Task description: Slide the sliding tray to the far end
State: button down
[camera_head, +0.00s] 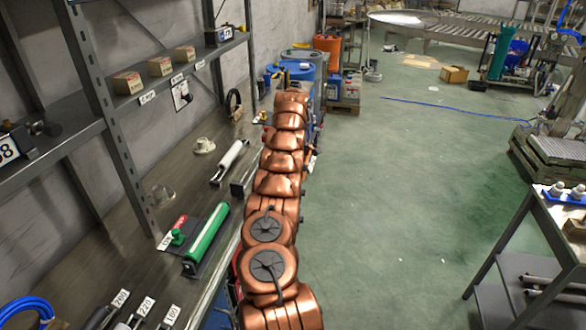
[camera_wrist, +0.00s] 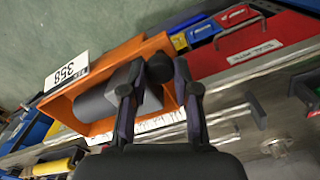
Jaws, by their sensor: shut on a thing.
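The fingers hide part of the tray's end. A light metal rail or edge (camera_wrist: 225,121) runs beside the tray. In the head view my copper arm hides the gripper, and I cannot make out the tray there.
In the head view, a bench (camera_head: 135,235) with a green cylinder (camera_head: 207,233) runs along my arm's left.

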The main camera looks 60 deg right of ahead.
jog(key=shift+w, duration=0.1)
jog(key=c, duration=0.9)
grip_release()
jog(key=shift+o, duration=0.2)
jog(key=shift+a, duration=0.1)
